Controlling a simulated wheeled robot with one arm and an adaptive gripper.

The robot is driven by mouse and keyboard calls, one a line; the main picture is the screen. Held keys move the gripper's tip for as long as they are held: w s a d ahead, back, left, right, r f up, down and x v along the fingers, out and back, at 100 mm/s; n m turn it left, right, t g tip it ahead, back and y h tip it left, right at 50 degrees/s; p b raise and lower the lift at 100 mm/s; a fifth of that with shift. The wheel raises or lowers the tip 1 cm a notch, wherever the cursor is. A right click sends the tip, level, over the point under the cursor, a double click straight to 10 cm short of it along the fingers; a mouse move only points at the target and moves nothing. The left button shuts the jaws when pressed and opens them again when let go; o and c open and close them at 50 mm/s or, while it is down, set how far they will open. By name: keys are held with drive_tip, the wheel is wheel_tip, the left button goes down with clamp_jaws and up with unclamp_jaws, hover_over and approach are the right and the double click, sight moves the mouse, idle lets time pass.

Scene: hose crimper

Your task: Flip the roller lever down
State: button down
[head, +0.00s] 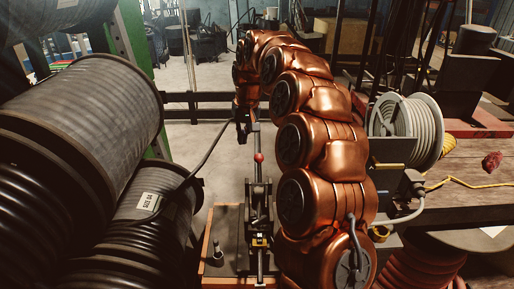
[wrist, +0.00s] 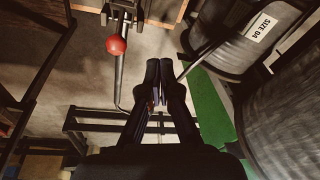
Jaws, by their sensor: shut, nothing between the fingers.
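The crimping machine (head: 259,215) stands on a board at the lower middle of the head view. A red ball knob (head: 258,158) shows above it, in line with an upright metal rod. I cannot tell for certain which part is the roller lever. In the wrist view the red knob (wrist: 116,45) lies left of my gripper (wrist: 160,66), with the rod (wrist: 120,80) running past it and bending at its end. My gripper's fingers are together and empty, apart from the knob and rod. In the head view my gripper (head: 243,130) is small and dark, near the rod's upper end.
Large black hose spools (head: 85,110) crowd the left side, close to the crimper. A grey hose reel (head: 408,128) and a wooden bench (head: 470,175) stand on the right. A dark rail (head: 190,113) crosses behind.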

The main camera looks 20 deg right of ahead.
drive_tip(key=w+d+f+m+h+p, duration=0.1)
drive_tip(key=w+d+f, duration=0.1)
drive_tip(key=w+d, duration=0.5)
drive_tip(key=shift+w+d+m+t, duration=0.35)
drive_tip(key=shift+d+m+t, duration=0.05)
drive_tip(key=shift+d, duration=0.2)
wheel_tip(320, 180, down, 9)
drive_tip(key=s+p, duration=0.1)
drive_tip(key=p, duration=0.5)
drive_tip(key=shift+s+a+f+p, duration=0.15)
drive_tip(key=shift+s+a+p, duration=0.1)
drive_tip(key=shift+p, duration=0.1)
drive_tip(key=shift+s+b, duration=0.15)
drive_tip(key=shift+b, duration=0.4)
